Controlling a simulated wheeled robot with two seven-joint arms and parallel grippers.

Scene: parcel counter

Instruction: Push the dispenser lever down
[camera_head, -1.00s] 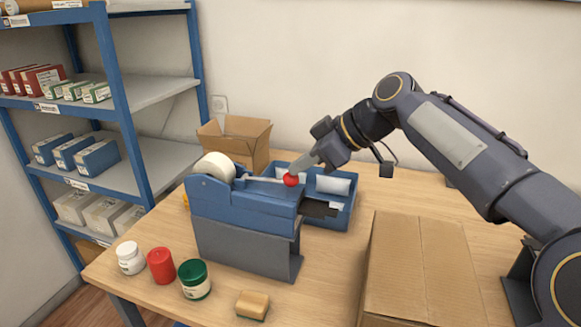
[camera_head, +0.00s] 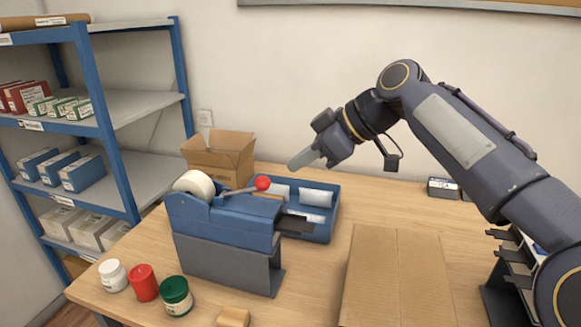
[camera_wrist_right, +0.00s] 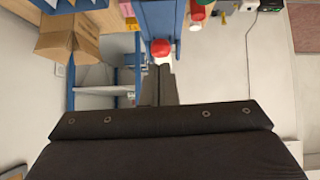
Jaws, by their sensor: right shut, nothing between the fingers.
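The blue tape dispenser (camera_head: 222,225) stands on the table on a grey base, with a white tape roll at its back left. Its lever ends in a red knob (camera_head: 263,184). The lever slopes slightly up toward the knob, above the dispenser's body. My right gripper (camera_head: 300,161) is shut and empty, up and to the right of the knob, apart from it in the head view. In the right wrist view the red knob (camera_wrist_right: 160,47) shows just beyond the shut fingertips (camera_wrist_right: 161,68). My left gripper is not in view.
A blue tray (camera_head: 322,231) with white packets stands behind the dispenser, beside an open cardboard box (camera_head: 222,157). A large closed carton (camera_head: 398,280) is at the front right. Several jars (camera_head: 143,283) and a tan block (camera_head: 233,317) are in front. Blue shelves (camera_head: 110,140) stand left.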

